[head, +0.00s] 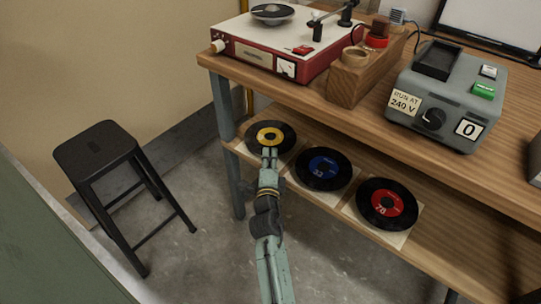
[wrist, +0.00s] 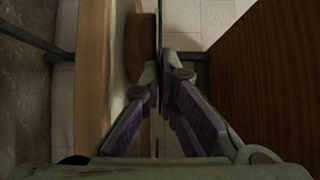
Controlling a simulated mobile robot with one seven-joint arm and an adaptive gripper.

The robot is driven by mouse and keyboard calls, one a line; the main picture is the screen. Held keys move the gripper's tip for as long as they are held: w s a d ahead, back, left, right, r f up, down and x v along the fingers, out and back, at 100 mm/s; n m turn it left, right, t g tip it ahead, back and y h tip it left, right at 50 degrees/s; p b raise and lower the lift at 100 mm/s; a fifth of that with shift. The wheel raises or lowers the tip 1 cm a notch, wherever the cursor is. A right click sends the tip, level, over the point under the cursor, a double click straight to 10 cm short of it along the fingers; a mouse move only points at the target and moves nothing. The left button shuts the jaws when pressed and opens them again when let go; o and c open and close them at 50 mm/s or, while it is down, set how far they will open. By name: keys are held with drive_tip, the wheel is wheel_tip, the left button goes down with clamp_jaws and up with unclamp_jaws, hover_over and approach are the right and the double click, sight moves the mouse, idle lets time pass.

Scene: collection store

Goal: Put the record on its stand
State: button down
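A black record with a yellow label (head: 270,135) is at the left end of the lower shelf. My gripper (head: 268,152) reaches its near edge. In the wrist view a thin dark disc edge (wrist: 159,20), seen edge-on, runs between the fingertips of my gripper (wrist: 160,68), which look closed on it. A brown block (wrist: 140,42) shows beside the disc. A blue-label record marked 33 (head: 322,169) and a red-label record marked 78 (head: 387,204) sit to the right on pale square pieces. I cannot tell which piece is the stand.
The wooden bench top (head: 320,103) overhangs the lower shelf (head: 430,258). On it are a red and white record player (head: 268,55), a wooden block (head: 352,82) and a grey control box (head: 440,105). A black stool (head: 95,147) stands left; floor between is clear.

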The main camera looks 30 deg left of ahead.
drive_tip(key=shift+f+b, duration=0.2)
drive_tip(key=shift+b, duration=0.25)
drive_tip(key=c, duration=1.8)
unclamp_jaws()
drive_tip(key=shift+r, duration=0.15)
